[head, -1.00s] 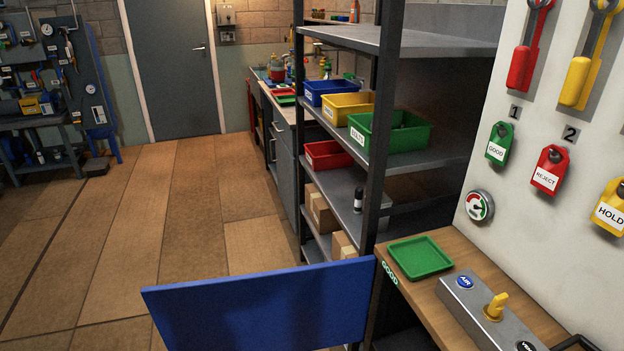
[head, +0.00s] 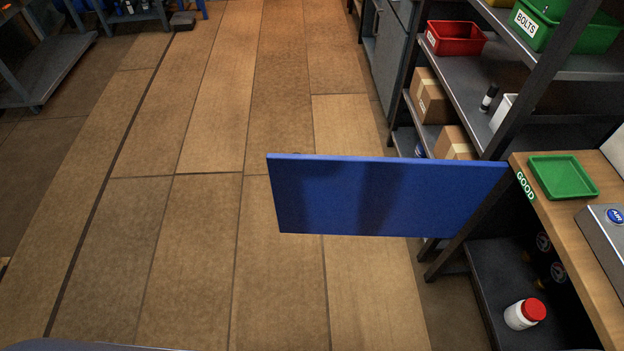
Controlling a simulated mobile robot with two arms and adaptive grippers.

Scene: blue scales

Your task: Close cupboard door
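The blue cupboard door (head: 385,198) stands open in the head view, sticking out to the left from the front of the wooden workbench (head: 570,225). Its right edge is at the bench corner, beside the "GOOD" label. Behind it, the open cupboard space under the bench shows a dark shelf (head: 488,290) with a white jar with a red lid (head: 525,313). Neither of my grippers is in view.
A metal shelving unit (head: 510,130) with boxes and bins stands behind the door. A green tray (head: 562,177) and a grey control box (head: 605,232) sit on the bench. The wooden floor (head: 190,240) left of the door is clear.

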